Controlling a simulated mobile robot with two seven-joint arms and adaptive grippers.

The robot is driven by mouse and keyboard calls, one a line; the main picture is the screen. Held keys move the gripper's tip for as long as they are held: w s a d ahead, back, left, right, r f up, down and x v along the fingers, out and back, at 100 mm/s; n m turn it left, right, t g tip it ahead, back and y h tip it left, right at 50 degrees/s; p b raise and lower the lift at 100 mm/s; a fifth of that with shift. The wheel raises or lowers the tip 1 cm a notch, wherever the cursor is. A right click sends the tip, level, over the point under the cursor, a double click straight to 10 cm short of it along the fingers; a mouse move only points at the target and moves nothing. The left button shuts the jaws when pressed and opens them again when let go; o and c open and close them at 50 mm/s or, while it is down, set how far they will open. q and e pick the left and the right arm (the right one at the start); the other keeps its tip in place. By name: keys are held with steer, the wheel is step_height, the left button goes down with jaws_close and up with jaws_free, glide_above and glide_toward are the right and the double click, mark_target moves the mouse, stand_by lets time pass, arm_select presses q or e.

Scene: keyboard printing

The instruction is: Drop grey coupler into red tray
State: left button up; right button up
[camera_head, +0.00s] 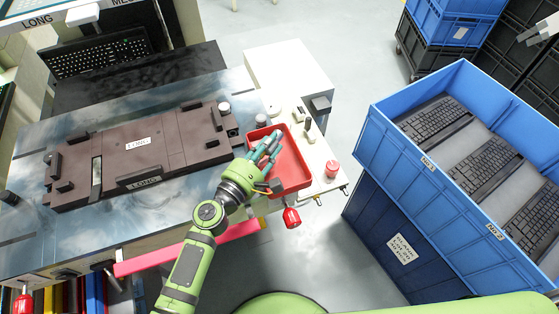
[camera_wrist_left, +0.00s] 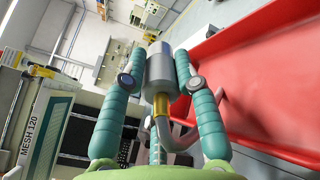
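The red tray (camera_head: 290,173) lies on the white side table, and its red wall fills the right of the left wrist view (camera_wrist_left: 265,70). My left gripper (camera_head: 267,146) is over the tray's left part in the head view. In the left wrist view its teal fingers (camera_wrist_left: 158,75) are closed around the grey coupler (camera_wrist_left: 158,82), a grey cylinder with a brass-coloured section. In the head view the fingers mostly hide the coupler. I see no contact between the coupler and the tray.
A brown fixture (camera_head: 140,155) marked LONG sits on the metal bench left of the tray. A red button (camera_head: 332,168) and small fittings stand right of the tray. A blue crate (camera_head: 455,150) with keyboards stands farther right. A black keyboard (camera_head: 95,53) lies at the back left.

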arm_select(q)
steer(key=o, duration=0.3)
steer(key=shift+s+a, duration=0.25)
steer(key=shift+s, duration=0.15)
steer(key=v, duration=1.1)
arm_select(e)
steer(key=shift+s, duration=0.6)
arm_select(q)
steer(key=shift+s, duration=0.1)
